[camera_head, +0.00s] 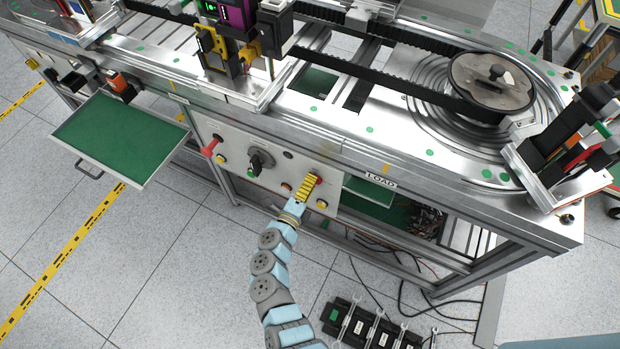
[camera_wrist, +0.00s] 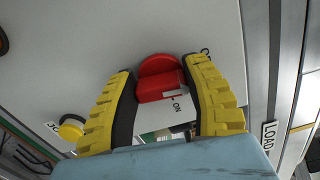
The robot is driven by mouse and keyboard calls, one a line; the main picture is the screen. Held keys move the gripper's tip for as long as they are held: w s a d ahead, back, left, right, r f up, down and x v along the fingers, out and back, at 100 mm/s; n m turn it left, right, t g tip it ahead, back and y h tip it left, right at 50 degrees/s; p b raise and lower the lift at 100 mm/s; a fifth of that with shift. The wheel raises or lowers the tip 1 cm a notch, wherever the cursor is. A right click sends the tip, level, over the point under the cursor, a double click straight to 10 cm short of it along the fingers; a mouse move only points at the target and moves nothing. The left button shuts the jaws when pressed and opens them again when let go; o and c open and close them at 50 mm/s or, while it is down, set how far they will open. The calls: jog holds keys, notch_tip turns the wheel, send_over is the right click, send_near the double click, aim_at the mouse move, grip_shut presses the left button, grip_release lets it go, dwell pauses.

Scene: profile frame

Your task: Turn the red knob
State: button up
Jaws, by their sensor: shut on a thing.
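The red knob (camera_wrist: 160,80) sits on the pale panel (camera_wrist: 80,60) and shows between my two yellow fingers in the wrist view. Its front bar lies across the gap between the fingers. An "ON" label shows just below it, and another label is partly hidden behind the right finger. My gripper (camera_head: 312,184) is at the panel, shut on the red knob, with one finger on either side. In the head view only a small red part of the knob (camera_head: 319,180) shows beside the fingertips.
The panel also carries a red handle (camera_head: 211,147), a black rotary switch (camera_head: 258,162) and yellow buttons, one close to my fingers (camera_head: 322,204). A green tray (camera_head: 120,138) juts out at left.

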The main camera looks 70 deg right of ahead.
jog(key=shift+n+p, duration=0.5)
jog(key=shift+n, duration=0.3)
jog(key=shift+f, duration=0.1)
jog(key=o, duration=1.2)
jog(key=shift+a, duration=0.15)
jog(key=a, duration=1.1)
jog(key=shift+w+a, duration=0.35)
